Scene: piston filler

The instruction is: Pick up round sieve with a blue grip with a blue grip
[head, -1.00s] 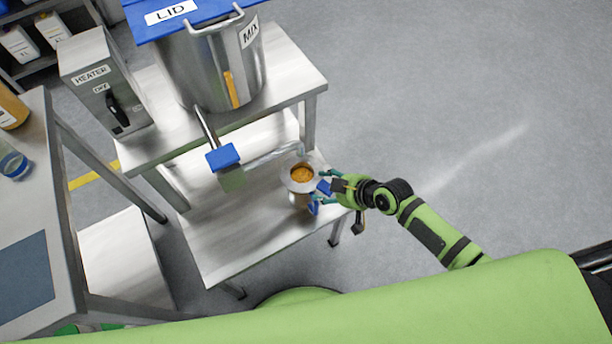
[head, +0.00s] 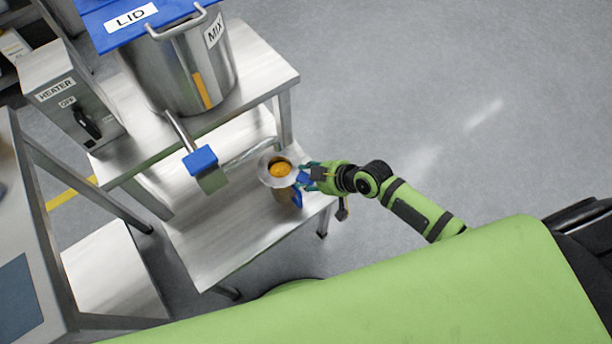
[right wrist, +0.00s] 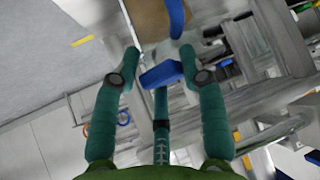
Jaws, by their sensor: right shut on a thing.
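The round metal sieve (head: 266,180) has a broad pale rim and shows orange in its middle in the head view. It sits over a metal vessel on the right part of the lower steel shelf; I cannot tell whether they touch. My right gripper (head: 312,174) is at the sieve's right side, shut on its blue grip. In the right wrist view a blue block (right wrist: 160,76) lies between the two fingers of my right gripper (right wrist: 159,58). A second blue piece (right wrist: 175,18) shows beyond it. My left gripper is not in view.
A blue-ended spout (head: 200,160) from the steel mixing pot (head: 180,75) hangs left of the sieve. The heater box (head: 68,95) stands left of the pot. The lower shelf (head: 225,235) is bare in front. Open floor (head: 420,90) lies to the right.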

